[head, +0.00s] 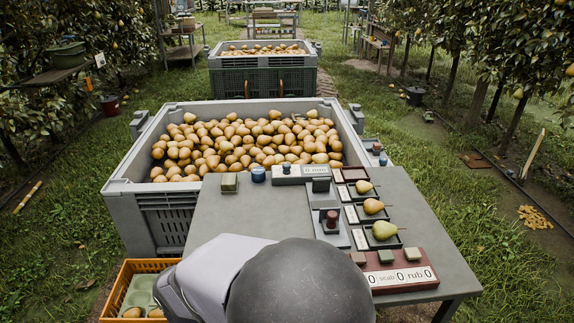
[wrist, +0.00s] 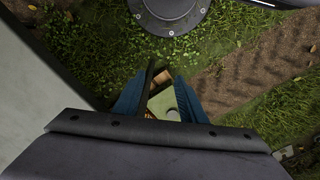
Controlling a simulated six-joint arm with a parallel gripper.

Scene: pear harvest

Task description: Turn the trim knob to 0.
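A small grey box (head: 301,173) with a lit display stands at the back edge of the grey table.
The table (head: 232,215) also bears pears on dark trays (head: 384,235), a red-topped device (head: 331,222) and a red counter panel (head: 402,278). A grey bin (head: 119,187) full of pears stands behind. An orange crate (head: 124,275) is at lower left. The table's left part is mostly clear.

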